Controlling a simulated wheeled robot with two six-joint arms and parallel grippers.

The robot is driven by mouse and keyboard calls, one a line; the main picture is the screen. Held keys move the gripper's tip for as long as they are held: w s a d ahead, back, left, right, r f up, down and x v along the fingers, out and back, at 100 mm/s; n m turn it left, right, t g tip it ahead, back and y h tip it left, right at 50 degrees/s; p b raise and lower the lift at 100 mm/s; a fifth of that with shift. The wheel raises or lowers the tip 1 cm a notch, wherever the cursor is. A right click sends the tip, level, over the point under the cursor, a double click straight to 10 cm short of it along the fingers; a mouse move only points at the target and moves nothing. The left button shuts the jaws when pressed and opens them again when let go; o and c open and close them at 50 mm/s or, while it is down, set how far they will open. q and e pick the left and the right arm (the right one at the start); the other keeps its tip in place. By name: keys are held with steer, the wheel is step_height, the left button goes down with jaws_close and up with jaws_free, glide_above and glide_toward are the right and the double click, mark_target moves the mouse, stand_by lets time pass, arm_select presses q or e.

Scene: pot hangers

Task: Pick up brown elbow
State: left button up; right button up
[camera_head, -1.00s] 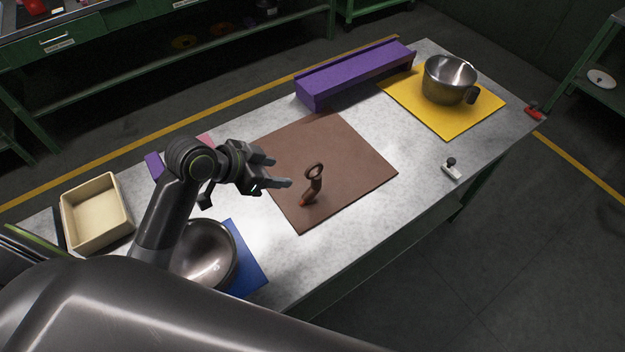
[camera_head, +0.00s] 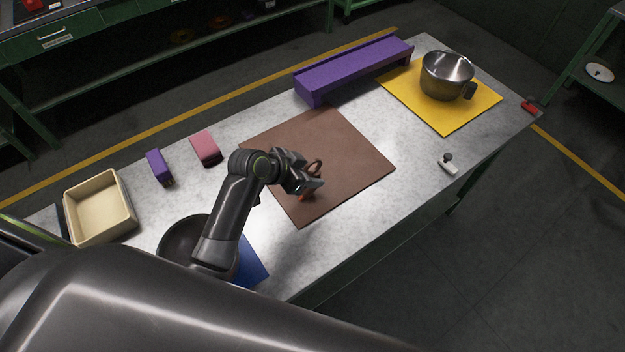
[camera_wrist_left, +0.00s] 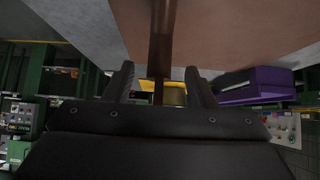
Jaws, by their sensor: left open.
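The brown elbow (camera_head: 319,166) stands on the brown mat (camera_head: 350,160), with a ring-like upper end and an orange-brown lower end. My left gripper (camera_head: 313,186) is at the elbow, low over the mat, and hides its middle. In the left wrist view, the elbow (camera_wrist_left: 162,42) shows as a brown upright bar between the two spread fingers of my left gripper (camera_wrist_left: 160,82). The fingers are open, with gaps on both sides of the bar. My right gripper is not in view.
A purple block (camera_head: 158,167), a pink block (camera_head: 206,148) and a cream tray (camera_head: 131,222) lie left. A purple rack (camera_head: 350,72) and a steel pot (camera_head: 445,80) on a yellow mat (camera_head: 420,108) stand farther back.

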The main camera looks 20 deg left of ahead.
arm_select(q)
steer(key=shift+x, duration=1.5)
steer(key=shift+s, duration=0.1)
steer(key=shift+c, duration=0.3)
jaws_close()
